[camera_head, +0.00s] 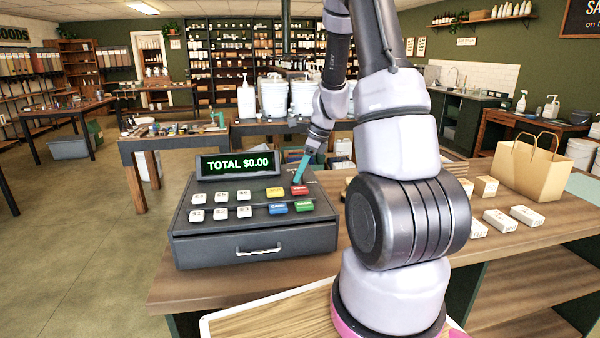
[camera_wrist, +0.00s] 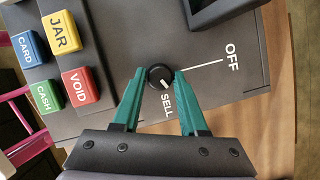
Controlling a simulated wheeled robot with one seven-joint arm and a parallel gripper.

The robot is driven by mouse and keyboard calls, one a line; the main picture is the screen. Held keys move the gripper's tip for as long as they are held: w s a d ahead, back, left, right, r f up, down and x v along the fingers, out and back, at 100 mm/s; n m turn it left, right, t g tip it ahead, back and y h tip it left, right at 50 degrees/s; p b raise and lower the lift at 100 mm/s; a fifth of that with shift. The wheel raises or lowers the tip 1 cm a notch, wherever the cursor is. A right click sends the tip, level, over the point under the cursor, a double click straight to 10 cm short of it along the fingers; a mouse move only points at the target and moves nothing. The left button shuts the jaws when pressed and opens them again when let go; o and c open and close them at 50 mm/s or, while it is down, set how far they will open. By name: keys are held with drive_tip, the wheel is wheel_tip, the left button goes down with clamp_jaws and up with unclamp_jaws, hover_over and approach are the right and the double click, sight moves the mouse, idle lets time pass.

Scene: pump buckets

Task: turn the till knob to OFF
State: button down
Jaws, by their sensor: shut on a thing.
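The grey till (camera_head: 255,240) stands on the wooden counter, its display reading TOTAL $0.00. In the wrist view, the round black till knob (camera_wrist: 158,77) sits on its top face between the teal fingers of my gripper (camera_wrist: 161,76). My gripper is shut on the knob, one finger on each side. The knob's short white mark appears to point down towards the SELL label (camera_wrist: 167,105). The OFF label (camera_wrist: 231,58) lies to the right, at the end of a white line. In the head view my gripper (camera_head: 301,170) reaches down at the till's back right; the knob is hidden there.
Coloured keys, including a red VOID key (camera_wrist: 79,88) and a yellow JAR key (camera_wrist: 61,32), lie left of the knob. The till's display housing (camera_wrist: 212,14) rises close by. A paper bag (camera_head: 530,165) and small white boxes (camera_head: 500,219) stand on the counter to the right.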

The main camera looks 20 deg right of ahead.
drive_tip(key=n+g, duration=0.1)
drive_tip(key=n, duration=0.2)
drive_tip(key=n+g, duration=0.1)
drive_tip(key=n, duration=0.2)
drive_tip(key=shift+w+d+y, duration=0.1)
drive_tip(key=shift+w+y, duration=0.1)
drive_tip(key=shift+y, duration=0.1)
drive_tip(key=n+g, duration=0.1)
drive_tip(key=n, duration=0.2)
drive_tip(key=n+g, duration=0.1)
drive_tip(key=n, duration=0.2)
drive_tip(key=shift+w+n+g+h, duration=0.1)
drive_tip(key=shift+n+g+h, duration=0.2)
drive_tip(key=shift+n+h, duration=0.1)
drive_tip(key=shift+c, duration=2.2)
unclamp_jaws()
drive_tip(key=v, duration=1)
drive_tip(key=shift+w+r, duration=0.2)
drive_tip(key=shift+r, duration=0.15)
